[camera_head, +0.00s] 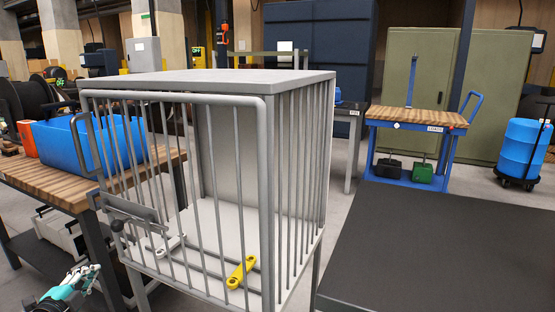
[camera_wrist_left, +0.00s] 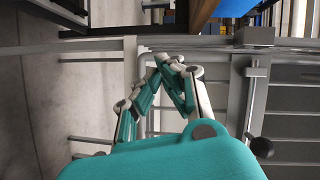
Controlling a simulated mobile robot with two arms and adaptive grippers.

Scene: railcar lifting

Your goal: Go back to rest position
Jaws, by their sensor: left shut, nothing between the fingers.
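My left gripper (camera_head: 84,272) shows at the bottom left of the head view, low in front of the barred cage and apart from it. It also shows in the left wrist view (camera_wrist_left: 172,62), where its teal and white fingers meet with nothing between them. The grey cage (camera_head: 207,77) stands in the middle of the head view with its barred door closed across the front. The door latch with a dark knob (camera_head: 118,226) is on the cage's left front. My right gripper is not in view.
Inside the cage lie a yellow link part (camera_head: 241,271) and a grey one (camera_head: 168,245). A wooden-topped bench (camera_head: 50,183) with a blue bin (camera_head: 60,148) stands at left. A dark table (camera_head: 450,240) fills the lower right. A blue cart (camera_head: 416,122) and blue barrel (camera_head: 522,147) stand behind.

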